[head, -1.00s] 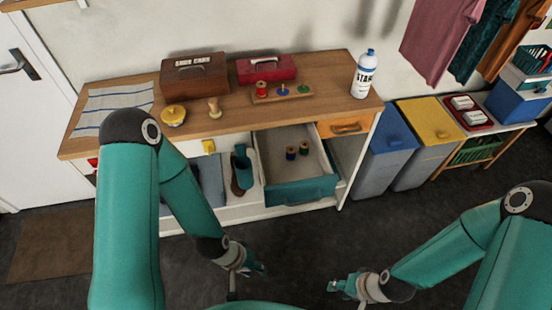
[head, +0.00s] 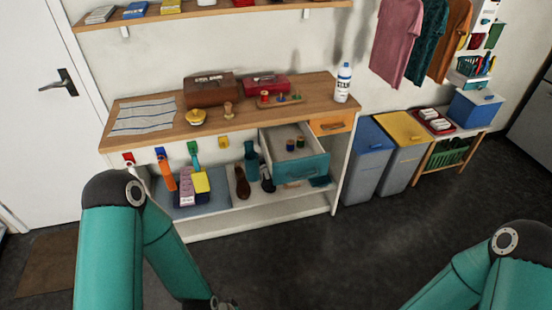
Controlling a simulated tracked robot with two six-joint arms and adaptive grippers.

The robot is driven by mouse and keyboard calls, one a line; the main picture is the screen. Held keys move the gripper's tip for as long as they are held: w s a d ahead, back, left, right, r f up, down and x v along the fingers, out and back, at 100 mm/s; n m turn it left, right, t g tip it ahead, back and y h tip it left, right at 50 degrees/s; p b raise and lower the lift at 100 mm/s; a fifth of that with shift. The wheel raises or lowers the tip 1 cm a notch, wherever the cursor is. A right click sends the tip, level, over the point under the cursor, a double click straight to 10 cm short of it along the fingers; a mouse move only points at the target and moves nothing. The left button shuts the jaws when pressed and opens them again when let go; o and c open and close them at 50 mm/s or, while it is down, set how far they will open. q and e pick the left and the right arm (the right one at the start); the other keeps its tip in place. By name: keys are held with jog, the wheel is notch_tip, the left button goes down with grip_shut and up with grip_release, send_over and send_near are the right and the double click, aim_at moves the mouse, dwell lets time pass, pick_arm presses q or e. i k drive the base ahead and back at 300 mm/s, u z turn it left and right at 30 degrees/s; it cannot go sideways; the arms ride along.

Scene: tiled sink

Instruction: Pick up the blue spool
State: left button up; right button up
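A small blue spool (head: 290,145) stands in the open drawer (head: 301,168), beside a green spool (head: 300,141). A wooden rack (head: 282,102) on the bench top carries red, blue (head: 281,98) and green pieces. My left gripper (head: 223,304) shows only in part at the bottom edge, well below and in front of the drawer; its fingers are cut off. My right gripper is out of the picture; only its arm shows at the lower right.
The bench (head: 240,115) also holds a brown box (head: 210,91), a red box (head: 266,86), a yellow bowl (head: 195,117) and a white bottle (head: 343,83). Brushes and tools hang or stand below. Blue (head: 370,150) and yellow bins (head: 402,145) stand right. Floor in front is clear.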

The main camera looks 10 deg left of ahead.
aim_at(290, 143)
jog(key=u, duration=0.7)
jog(key=i, duration=0.95)
